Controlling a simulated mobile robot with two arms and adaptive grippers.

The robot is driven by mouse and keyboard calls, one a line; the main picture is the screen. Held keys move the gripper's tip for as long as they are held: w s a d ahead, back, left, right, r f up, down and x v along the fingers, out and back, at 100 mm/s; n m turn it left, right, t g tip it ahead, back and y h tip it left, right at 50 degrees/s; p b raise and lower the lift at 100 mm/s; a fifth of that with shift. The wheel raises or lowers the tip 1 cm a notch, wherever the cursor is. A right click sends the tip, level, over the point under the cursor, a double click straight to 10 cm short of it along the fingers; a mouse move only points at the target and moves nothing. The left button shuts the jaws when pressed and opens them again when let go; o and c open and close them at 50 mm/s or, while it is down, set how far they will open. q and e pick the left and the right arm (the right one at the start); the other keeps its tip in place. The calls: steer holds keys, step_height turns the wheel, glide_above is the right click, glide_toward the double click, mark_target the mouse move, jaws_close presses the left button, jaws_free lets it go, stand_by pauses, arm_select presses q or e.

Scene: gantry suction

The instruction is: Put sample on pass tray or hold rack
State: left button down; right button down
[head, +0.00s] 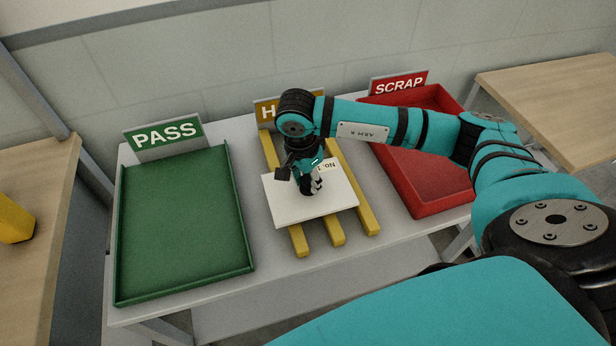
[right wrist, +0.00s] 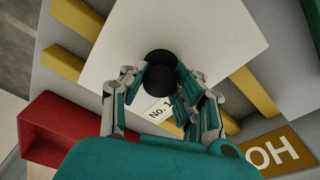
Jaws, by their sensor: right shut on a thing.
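The sample is a white square plate (head: 283,212) with a black knob (right wrist: 158,62) and a "No. 1" label (head: 327,167). My right gripper (head: 312,187) is over the middle of the plate, pointing down and shut on the knob; its fingers also show in the right wrist view (right wrist: 160,78). The plate lies over the yellow bars of the hold rack (head: 335,232), roughly level. I cannot tell whether it rests on them or is just above. The green pass tray (head: 185,225), left of the rack, is empty. My left gripper is not in view.
A red scrap bin (head: 425,190) stands right of the rack, partly behind my right arm. PASS (head: 165,134), HOLD and SCRAP (head: 400,84) signs stand at the back of the white table (head: 280,275). Wooden tables stand at both sides; a yellow object (head: 14,222) is on the left one.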

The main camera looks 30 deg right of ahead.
steer(key=shift+f, duration=0.3)
steer(key=shift+f, duration=0.1)
steer(key=c, duration=1.5)
jaws_free()
steer(key=shift+f, duration=0.1)
steer(key=o, duration=0.5)
